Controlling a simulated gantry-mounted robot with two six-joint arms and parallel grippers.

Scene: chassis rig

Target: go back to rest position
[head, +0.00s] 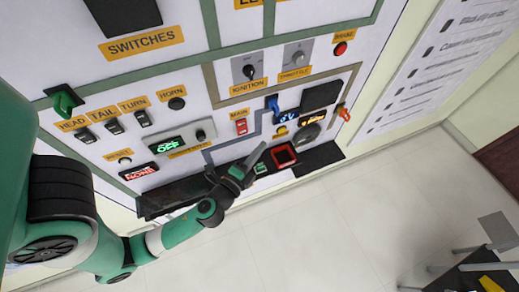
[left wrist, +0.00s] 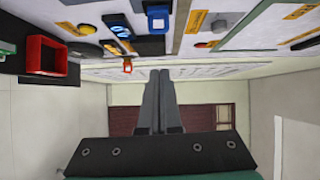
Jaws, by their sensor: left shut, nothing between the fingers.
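My left arm, green and black, comes in from the left of the head view. Its gripper (head: 254,157) is in front of the lower part of the control panel (head: 225,70), near the red-framed square. The two grey fingers are together with nothing between them, as the left wrist view shows (left wrist: 159,100). Whether the fingertips touch the panel cannot be told from the head view; in the wrist view they point at open room. My right gripper is in neither view.
The panel holds a red-framed square (head: 283,155), a blue lever (head: 272,103), an orange-red handle (head: 343,112) and a red main switch (head: 241,126). A dark ledge runs along its lower edge. Pale floor (head: 330,225) lies clear below. A stool-like object (head: 480,268) stands at the lower right.

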